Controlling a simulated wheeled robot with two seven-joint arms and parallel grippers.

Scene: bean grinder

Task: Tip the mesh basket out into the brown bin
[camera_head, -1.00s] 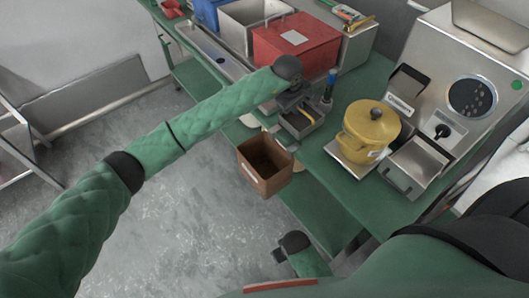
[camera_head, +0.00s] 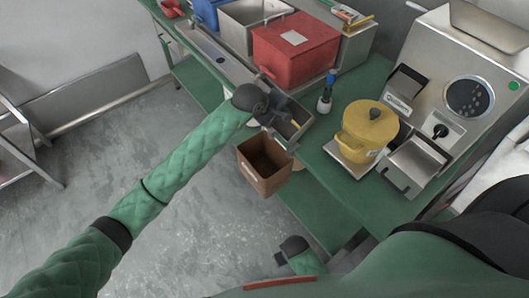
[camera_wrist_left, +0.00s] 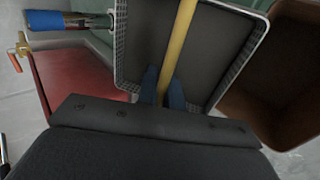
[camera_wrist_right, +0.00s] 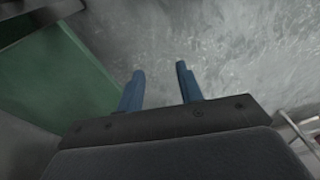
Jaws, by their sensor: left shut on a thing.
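The mesh basket (camera_head: 291,127) has a pale rim and dark interior. It hangs near the counter's front edge, just behind and above the brown bin (camera_head: 264,182), and looks tilted. My left gripper (camera_wrist_left: 170,88) is shut on its yellow handle bar (camera_wrist_left: 183,38); the bar crosses the basket's opening (camera_wrist_left: 222,45) in the left wrist view. The bin shows beside the basket at the right there (camera_wrist_left: 296,112). I cannot make out the basket's contents. The bin is open-topped, and its inside looks dark. My right gripper (camera_wrist_right: 160,78) is open and empty, low over the floor.
A yellow lidded pot (camera_head: 369,132) stands on a scale on the green counter (camera_head: 335,190). A red box (camera_head: 294,50) is at the back, and a steel grinder (camera_head: 445,85) is at the right.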

